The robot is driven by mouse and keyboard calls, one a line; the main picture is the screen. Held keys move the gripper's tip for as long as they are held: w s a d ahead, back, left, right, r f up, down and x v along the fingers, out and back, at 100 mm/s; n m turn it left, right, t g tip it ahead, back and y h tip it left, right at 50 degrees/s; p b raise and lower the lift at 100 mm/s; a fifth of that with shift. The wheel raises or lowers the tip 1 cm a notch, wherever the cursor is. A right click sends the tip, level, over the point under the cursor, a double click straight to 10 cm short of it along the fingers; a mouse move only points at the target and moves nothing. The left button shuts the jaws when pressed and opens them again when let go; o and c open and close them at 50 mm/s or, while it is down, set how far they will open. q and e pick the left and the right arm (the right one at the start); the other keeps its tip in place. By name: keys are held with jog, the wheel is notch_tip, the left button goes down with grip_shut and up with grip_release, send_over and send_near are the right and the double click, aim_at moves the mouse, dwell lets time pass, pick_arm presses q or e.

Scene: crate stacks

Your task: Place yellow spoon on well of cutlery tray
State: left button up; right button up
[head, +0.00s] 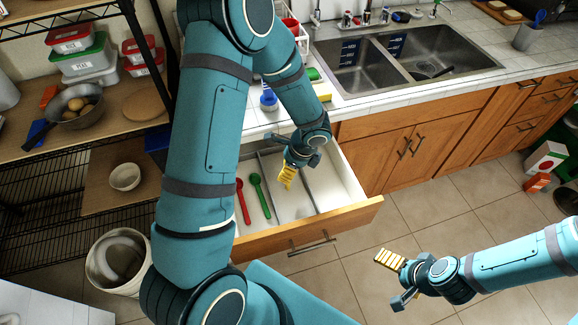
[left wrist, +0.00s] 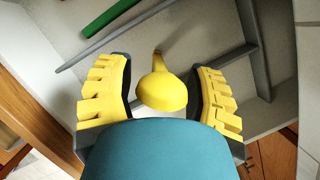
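The yellow spoon (left wrist: 162,92) shows in the left wrist view, its bowl between my left gripper's fingers and its handle pointing away. Gaps show on both sides of the bowl. My left gripper (head: 287,178) is open, pointing down over the open drawer; it also shows in the left wrist view (left wrist: 160,100). The cutlery tray's grey dividers (left wrist: 249,45) lie beyond the spoon; whether the spoon touches the tray floor I cannot tell. In the head view the spoon is hidden. My right gripper (head: 394,280) looks open and empty, over the floor at right.
A red spoon (head: 243,201) and a green spoon (head: 260,195) lie in the drawer's left part. The pulled-out drawer (head: 345,212) juts over the floor. A double sink (head: 400,62) is behind. A shelf rack (head: 95,125) and white bucket (head: 118,258) stand left.

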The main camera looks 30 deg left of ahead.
pick_arm(q)
jog(key=shift+r, duration=0.2)
jog(key=p+v, duration=0.2)
jog(key=v, duration=1)
jog(key=shift+p, duration=0.3)
